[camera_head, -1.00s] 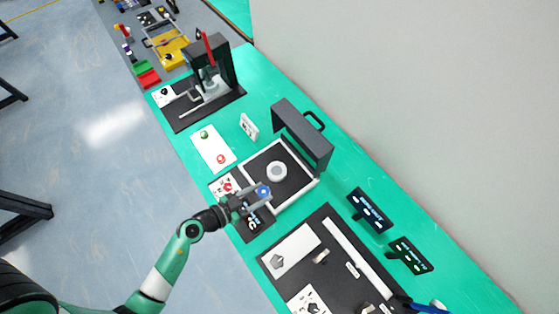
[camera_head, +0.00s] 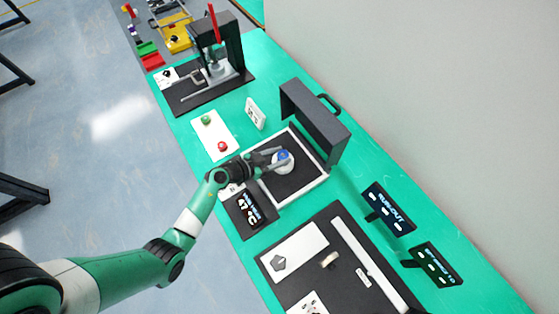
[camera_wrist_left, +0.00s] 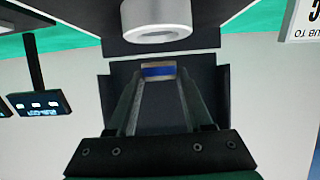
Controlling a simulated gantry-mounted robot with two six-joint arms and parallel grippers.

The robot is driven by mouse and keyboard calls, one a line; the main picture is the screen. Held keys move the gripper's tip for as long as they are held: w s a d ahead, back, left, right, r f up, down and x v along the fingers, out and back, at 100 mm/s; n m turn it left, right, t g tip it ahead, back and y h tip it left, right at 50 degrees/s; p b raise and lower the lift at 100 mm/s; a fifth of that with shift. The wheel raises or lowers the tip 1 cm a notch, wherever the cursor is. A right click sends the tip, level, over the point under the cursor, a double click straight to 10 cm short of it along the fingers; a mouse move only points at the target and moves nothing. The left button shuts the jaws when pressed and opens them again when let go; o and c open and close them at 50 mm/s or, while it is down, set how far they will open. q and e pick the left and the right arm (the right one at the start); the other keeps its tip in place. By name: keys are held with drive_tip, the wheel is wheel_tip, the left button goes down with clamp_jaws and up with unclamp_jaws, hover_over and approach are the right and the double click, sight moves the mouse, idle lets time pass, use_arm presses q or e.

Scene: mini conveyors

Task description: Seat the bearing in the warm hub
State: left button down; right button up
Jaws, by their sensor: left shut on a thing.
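The bearing is a small ring with a blue band (camera_head: 283,154). It shows between the fingertips in the left wrist view (camera_wrist_left: 158,71). My left gripper (camera_head: 279,157) is shut on it. The hub is a thick pale ring (camera_head: 286,167) standing on the dark floor of the open heater box (camera_head: 306,190). In the head view the bearing overlaps the hub's top. In the left wrist view the hub (camera_wrist_left: 156,32) appears apart from the bearing, with its bore visible. I cannot tell the exact height gap. My right gripper is not in view.
The heater's dark lid (camera_head: 316,120) stands open behind the hub. A small temperature display (camera_head: 249,208) sits in front. A white card with green and red buttons (camera_head: 214,136) lies to the left. A dark tray (camera_head: 335,262) and two signs (camera_head: 388,208) are at the right.

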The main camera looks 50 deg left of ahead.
sight(279, 160)
use_arm(q)
wheel_tip(279, 160, down, 4)
drive_tip(key=b, duration=0.2)
drive_tip(key=shift+w+a+r+b, duration=0.1)
drive_tip(key=shift+w+r+b, duration=0.05)
drive_tip(key=shift+b, duration=0.15)
drive_tip(key=shift+r, duration=0.2)
drive_tip(key=shift+s+f, duration=0.35)
drive_tip(key=shift+f, duration=0.55)
drive_tip(key=shift+c, duration=1.5)
unclamp_jaws()
drive_tip(key=shift+f, duration=0.1)
drive_tip(key=shift+r, duration=0.3)
drive_tip(key=shift+s+a+r+p, duration=0.1)
drive_tip(key=shift+s+r+p, duration=0.25)
drive_tip(key=shift+r+p, duration=0.2)
drive_tip(key=shift+s+a+r+p, duration=0.1)
drive_tip(key=shift+s+r+p, duration=0.25)
drive_tip(key=shift+r+p, duration=0.15)
drive_tip(key=p+v, duration=0.3)
drive_tip(key=v, duration=0.6)
drive_tip(key=shift+s, duration=0.4)
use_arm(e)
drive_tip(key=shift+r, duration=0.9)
use_arm(q)
drive_tip(key=shift+r, duration=0.1)
